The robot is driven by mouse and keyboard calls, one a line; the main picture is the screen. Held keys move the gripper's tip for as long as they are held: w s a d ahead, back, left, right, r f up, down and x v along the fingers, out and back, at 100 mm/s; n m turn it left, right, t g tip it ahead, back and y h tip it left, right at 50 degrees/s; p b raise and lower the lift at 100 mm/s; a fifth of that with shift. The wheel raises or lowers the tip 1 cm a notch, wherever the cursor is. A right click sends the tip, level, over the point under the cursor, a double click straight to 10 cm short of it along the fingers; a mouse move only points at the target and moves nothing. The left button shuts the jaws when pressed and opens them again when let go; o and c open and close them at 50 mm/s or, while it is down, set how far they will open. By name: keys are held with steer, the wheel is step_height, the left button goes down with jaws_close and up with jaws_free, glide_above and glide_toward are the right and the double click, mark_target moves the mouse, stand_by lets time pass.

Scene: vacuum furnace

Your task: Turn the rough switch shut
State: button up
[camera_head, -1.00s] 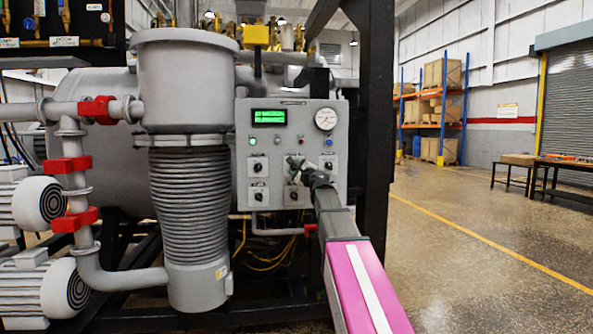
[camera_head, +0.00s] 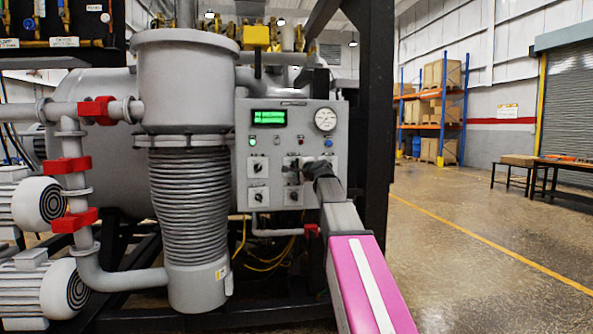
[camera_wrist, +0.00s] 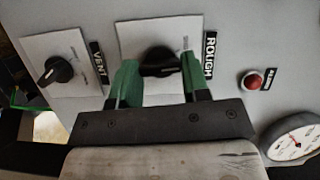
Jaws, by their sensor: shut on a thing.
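The rough switch (camera_wrist: 160,60) is a black rotary knob on a white plate, with the ROUGH label (camera_wrist: 209,56) beside it in the wrist view. Its dark handle lies across the gap between the green fingers of my gripper (camera_wrist: 160,82). My gripper is shut on this handle, one finger on each side. In the head view, my gripper (camera_head: 302,169) is at the upper right switch of the grey control panel (camera_head: 279,142) and largely hides that switch.
A red lamp or button (camera_wrist: 252,81) and a pressure gauge (camera_wrist: 296,138) are on the other side. In the head view, a black frame post (camera_head: 379,130) stands just right of the panel. Open floor lies further right.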

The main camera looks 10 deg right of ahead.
steer(key=n+g+h, duration=0.1)
steer(key=n, duration=0.3)
steer(key=shift+g, duration=0.3)
stand_by(0.4)
steer(key=o, duration=0.9)
steer(key=shift+r, duration=0.1)
steer(key=shift+s, duration=0.1)
steer(key=v, duration=1)
steer(key=shift+s+r, duration=0.1)
steer(key=shift+s, duration=0.25)
